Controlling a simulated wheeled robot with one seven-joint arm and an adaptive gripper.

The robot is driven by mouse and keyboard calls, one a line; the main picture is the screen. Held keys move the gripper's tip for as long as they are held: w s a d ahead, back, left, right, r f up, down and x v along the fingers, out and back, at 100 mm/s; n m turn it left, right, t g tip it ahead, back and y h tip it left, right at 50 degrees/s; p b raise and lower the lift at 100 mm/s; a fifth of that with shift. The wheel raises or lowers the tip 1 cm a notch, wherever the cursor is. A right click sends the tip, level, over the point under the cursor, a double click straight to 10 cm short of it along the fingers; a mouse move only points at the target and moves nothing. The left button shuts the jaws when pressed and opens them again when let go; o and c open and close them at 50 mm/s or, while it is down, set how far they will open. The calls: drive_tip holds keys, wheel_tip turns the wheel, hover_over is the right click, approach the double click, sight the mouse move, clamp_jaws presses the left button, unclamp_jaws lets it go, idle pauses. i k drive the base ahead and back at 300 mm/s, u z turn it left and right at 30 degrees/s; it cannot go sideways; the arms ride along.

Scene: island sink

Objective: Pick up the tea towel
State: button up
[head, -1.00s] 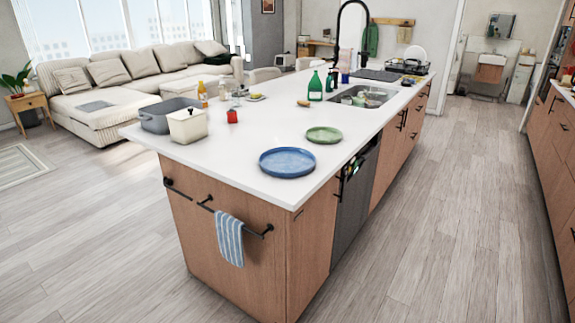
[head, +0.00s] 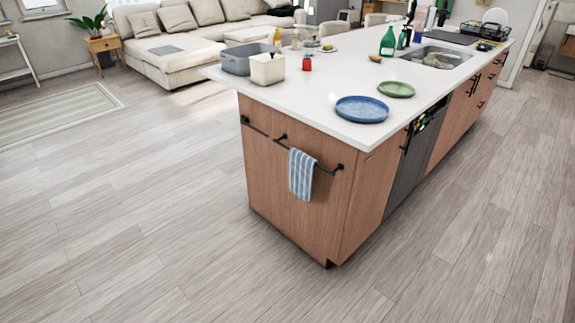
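The tea towel (head: 301,175) is blue with white stripes. It hangs folded over a black rail (head: 325,168) on the wooden end panel of the kitchen island, below the white countertop. Its lower edge hangs free above the floor. My gripper and arm do not show in the head view, so their state cannot be seen.
The island's white countertop (head: 330,90) overhangs the panel above the towel. A blue plate (head: 362,109), a green plate (head: 396,89), a white canister (head: 267,68) and a grey tub (head: 249,59) stand on it. The floor (head: 140,210) left of and before the island is clear.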

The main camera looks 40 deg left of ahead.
sight(301, 167)
drive_tip(key=u, duration=0.2)
drive_tip(key=i, duration=0.45)
drive_tip(key=u, duration=1.25)
drive_tip(key=k, duration=0.5)
drive_tip(key=u, duration=1.9)
drive_tip(key=i, duration=1.6)
drive_tip(key=z, duration=1.6)
